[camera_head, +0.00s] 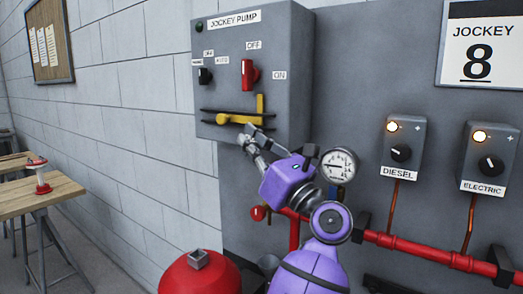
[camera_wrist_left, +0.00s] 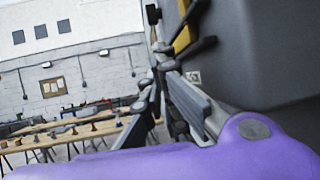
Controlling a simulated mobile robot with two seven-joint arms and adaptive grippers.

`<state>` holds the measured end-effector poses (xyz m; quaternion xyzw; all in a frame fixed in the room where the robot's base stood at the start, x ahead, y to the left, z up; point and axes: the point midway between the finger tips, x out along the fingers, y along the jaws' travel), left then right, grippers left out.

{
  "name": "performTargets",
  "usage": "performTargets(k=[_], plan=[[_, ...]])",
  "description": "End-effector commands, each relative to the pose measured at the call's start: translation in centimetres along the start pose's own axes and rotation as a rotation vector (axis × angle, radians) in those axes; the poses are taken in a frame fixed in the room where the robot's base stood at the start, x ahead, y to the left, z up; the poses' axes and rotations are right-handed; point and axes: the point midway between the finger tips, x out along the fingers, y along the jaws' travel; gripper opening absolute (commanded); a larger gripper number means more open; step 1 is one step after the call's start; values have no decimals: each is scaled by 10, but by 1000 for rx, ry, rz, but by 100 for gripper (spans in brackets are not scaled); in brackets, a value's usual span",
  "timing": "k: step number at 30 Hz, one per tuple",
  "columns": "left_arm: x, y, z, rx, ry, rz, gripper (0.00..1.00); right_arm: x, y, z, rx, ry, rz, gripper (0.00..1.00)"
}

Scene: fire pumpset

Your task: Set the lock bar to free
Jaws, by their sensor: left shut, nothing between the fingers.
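The yellow lock bar (camera_head: 236,118) lies level across the lower front of the grey jockey pump box (camera_head: 285,75), between thin dark rails. A yellow upright piece stands at its right end. A yellow part also shows in the left wrist view (camera_wrist_left: 184,39), beside dark rails. My left gripper (camera_head: 250,137) is shut and empty, just below the bar's right half at the box's lower edge. It also shows in the left wrist view (camera_wrist_left: 158,58). I cannot tell whether its tips touch the bar or rails. My right gripper is not in view.
Above the bar are a red switch (camera_head: 249,74) and a small black switch (camera_head: 205,76). A pressure gauge (camera_head: 337,165) and a red pipe (camera_head: 420,250) are close to my left arm. Diesel (camera_head: 403,148) and electric (camera_head: 487,160) boxes are at right. A wooden table (camera_head: 35,196) stands left.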

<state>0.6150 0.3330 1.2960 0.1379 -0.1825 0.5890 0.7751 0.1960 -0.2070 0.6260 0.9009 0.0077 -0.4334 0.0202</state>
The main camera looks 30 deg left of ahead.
Motion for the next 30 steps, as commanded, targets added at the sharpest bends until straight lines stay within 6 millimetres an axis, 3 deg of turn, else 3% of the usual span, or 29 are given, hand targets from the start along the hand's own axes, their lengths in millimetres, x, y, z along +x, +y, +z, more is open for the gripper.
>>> performTargets(k=[3,9,24,30], plan=[[26,1,4,-2,-2,3,0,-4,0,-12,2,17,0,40],[49,0,3,0,-3,1,0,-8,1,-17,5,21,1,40],[55,0,-1,2,0,-1,0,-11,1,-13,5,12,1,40],[78,5,-11,3,-1,2,0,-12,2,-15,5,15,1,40]])
